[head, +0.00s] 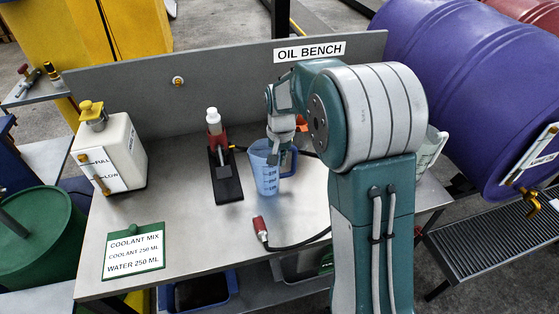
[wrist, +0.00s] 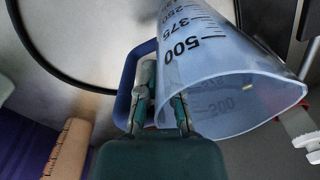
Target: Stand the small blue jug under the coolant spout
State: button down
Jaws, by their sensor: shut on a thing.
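The small blue jug (head: 267,178), translucent with dark volume marks, is upright over the middle of the bench. I cannot tell whether its base touches the bench top. In the wrist view the jug's open mouth (wrist: 225,115) faces the camera and looks empty. In the head view my arm partly covers the gripper. A white tank (head: 126,150) with a yellow cap and small brass tap stands at the bench's left. A purple drum (head: 460,85) at the right has a brass tap (head: 527,203). No readable label identifies the coolant spout.
A red-and-white bottle-like device (head: 214,150) stands on a black base left of the jug. A red nozzle (head: 260,228) with a black hose lies at the front. A coolant mix card (head: 134,251) lies front left. Another clear jug (head: 433,147) is partly hidden behind my arm.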

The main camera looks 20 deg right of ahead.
jog(key=shift+f, duration=0.45)
jog(key=c, duration=0.8)
grip_release()
